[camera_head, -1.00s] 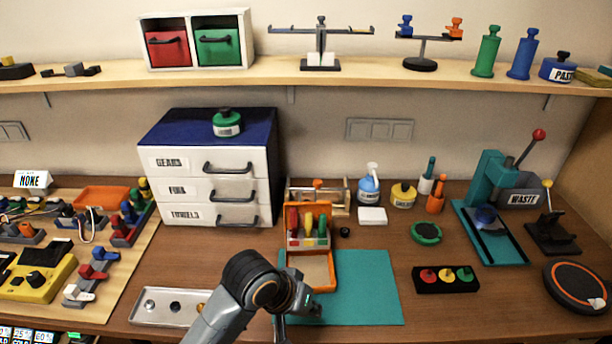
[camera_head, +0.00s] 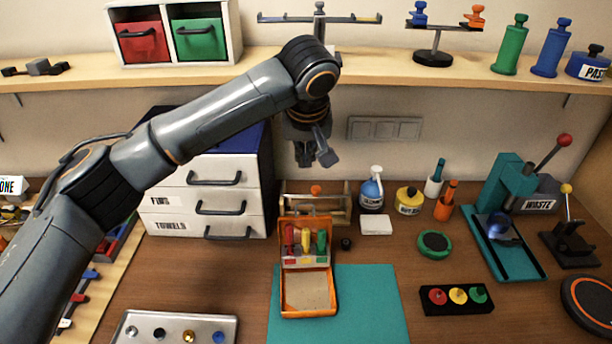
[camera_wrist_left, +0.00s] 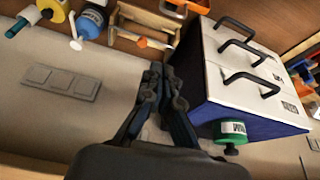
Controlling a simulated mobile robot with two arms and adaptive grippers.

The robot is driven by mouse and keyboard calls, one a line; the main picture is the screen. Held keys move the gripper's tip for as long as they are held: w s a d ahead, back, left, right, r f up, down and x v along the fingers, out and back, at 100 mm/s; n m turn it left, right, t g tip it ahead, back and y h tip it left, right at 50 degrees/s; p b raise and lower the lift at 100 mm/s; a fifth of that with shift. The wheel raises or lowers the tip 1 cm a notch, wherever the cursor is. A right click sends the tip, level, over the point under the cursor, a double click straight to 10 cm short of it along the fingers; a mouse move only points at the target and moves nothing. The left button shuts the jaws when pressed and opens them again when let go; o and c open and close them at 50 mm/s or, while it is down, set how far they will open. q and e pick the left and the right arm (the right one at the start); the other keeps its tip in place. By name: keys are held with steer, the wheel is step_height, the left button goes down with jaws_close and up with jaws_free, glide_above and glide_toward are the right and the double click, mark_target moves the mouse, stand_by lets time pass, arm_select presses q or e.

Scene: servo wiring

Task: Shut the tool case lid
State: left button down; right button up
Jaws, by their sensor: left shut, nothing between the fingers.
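My left gripper (camera_head: 317,160) is shut and empty, raised high above and behind the case in front of the wall. Its closed fingers (camera_wrist_left: 163,85) also show in the left wrist view. An orange piece at the top edge of that view may be the case, but I cannot tell. My right gripper is not in view.
A white drawer cabinet (camera_head: 205,170) stands left of the case, partly behind my left arm. A wooden rack (camera_head: 325,208) is just behind the lid. A metal tray (camera_head: 178,328) lies front left. The teal mat (camera_head: 365,305) is clear right of the case.

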arm_select(q)
step_height(320, 180, down, 9)
steer(key=p, duration=0.4)
steer(key=shift+w+r, duration=0.1)
steer(key=shift+s, duration=0.45)
steer(key=shift+w, duration=0.1)
